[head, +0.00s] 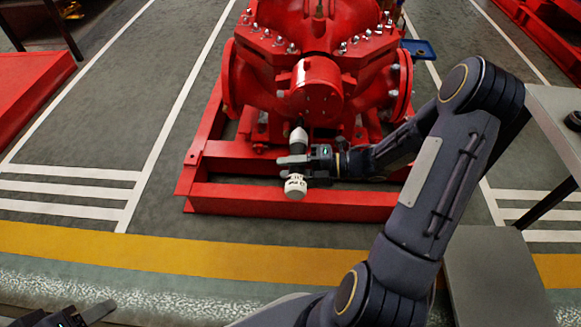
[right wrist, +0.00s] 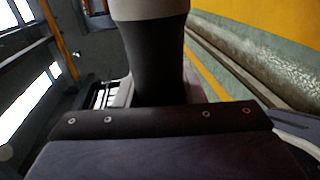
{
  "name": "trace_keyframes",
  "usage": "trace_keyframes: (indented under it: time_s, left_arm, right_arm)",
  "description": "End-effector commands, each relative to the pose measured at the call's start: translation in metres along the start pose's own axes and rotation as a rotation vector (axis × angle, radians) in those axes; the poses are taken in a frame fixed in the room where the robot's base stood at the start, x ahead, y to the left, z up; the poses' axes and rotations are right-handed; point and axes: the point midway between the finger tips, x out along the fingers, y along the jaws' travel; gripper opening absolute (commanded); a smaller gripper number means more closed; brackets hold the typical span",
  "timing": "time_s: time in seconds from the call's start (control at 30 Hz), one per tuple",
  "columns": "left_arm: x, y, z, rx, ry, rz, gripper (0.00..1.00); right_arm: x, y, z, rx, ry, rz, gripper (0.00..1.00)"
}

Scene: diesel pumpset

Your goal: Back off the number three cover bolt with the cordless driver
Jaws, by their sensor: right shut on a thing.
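The cordless driver (head: 296,186) has a white body with dark lettering and a dark and grey nose. My right gripper (head: 294,168) is shut around its middle, in front of the red pump (head: 317,90). The driver's nose points up the picture, just below the pump's round front cover. In the right wrist view the driver (right wrist: 150,50) shows as a black grip with a pale part above. Several silver cover bolts (head: 291,48) line the casing flange; I cannot tell which is number three. My left gripper (head: 98,311) is partly in view at the bottom left, its opening unclear.
The pump stands on a red steel base frame (head: 240,200). A grey table (head: 556,105) stands at the right, and a blue tray (head: 420,48) lies behind the pump. Red platforms flank both sides. The marked floor left of the pump is clear.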

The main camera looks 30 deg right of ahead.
Motion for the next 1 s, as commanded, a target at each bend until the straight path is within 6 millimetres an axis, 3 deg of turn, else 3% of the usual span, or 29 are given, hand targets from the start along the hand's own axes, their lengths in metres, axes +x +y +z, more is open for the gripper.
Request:
trace_keyframes:
  time_s: [1.0]
  left_arm:
    - [0.0017, -0.0008, 0.0009, 0.000, 0.000, 0.000, 0.52]
  right_arm:
    - [0.0002, 0.0011, 0.0076, -0.001, 0.001, 0.002, 0.00]
